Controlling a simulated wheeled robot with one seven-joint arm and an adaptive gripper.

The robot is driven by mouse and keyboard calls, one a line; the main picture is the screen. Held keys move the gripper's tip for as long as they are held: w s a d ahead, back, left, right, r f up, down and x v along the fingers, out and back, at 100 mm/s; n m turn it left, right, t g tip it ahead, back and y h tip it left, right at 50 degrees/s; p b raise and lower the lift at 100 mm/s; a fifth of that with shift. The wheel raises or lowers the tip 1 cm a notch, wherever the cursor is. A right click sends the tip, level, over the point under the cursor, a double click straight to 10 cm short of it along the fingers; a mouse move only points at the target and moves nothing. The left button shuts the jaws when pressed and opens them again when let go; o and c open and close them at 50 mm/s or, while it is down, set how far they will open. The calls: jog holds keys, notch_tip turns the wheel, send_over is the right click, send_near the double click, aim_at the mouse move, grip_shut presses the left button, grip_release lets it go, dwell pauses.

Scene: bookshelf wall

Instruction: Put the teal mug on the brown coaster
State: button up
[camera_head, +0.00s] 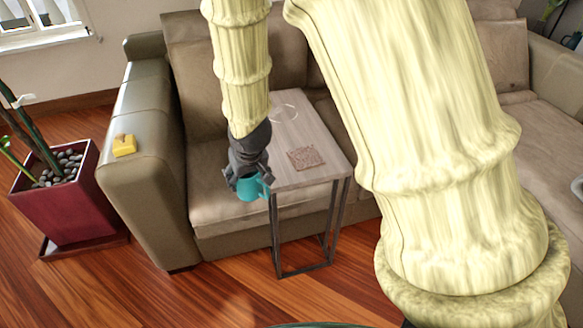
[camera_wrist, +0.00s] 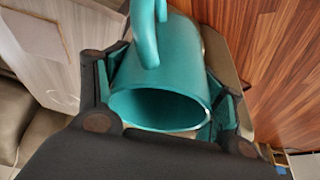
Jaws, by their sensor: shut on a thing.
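The teal mug (camera_head: 251,188) is in my gripper (camera_head: 249,182), beside the left front corner of the small side table. In the wrist view the mug (camera_wrist: 165,75) sits between the two fingers of my gripper (camera_wrist: 170,130), its open mouth facing the camera and its handle at the top. The brown coaster (camera_head: 306,158) lies flat on the table top, to the right of the mug, with nothing on it.
The side table (camera_head: 297,132) has a light wood top and dark metal legs. A faint white ring (camera_head: 284,112) shows at its back. A sofa (camera_head: 220,205) surrounds it, with a yellow object (camera_head: 124,146) on its left arm. A potted plant (camera_head: 65,205) stands at left.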

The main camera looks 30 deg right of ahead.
aim_at(305, 155)
jog(key=s+d+r+m+h+b, duration=0.1)
jog(key=s+d+m, duration=0.3)
jog(key=d, duration=0.8)
jog(key=shift+d+r+m+g+h+b, duration=0.15)
jog(key=shift+d+m+g+h+b, duration=0.2)
jog(key=shift+m+b, duration=0.35)
jog(key=w+d, duration=0.3)
jog(key=w+d+f, duration=0.1)
jog(key=w+d, duration=0.6)
jog(key=w, duration=0.1)
jog(key=shift+w+d+f+b, duration=0.2)
jog(key=shift+w+b, duration=0.05)
jog(key=shift+b, duration=0.15)
jog(key=shift+w+f+b, duration=0.1)
jog(key=shift+f+b, duration=0.25)
jog(key=shift+f, duration=1.45)
jog(key=shift+r, duration=0.1)
jog(key=o, duration=1.5)
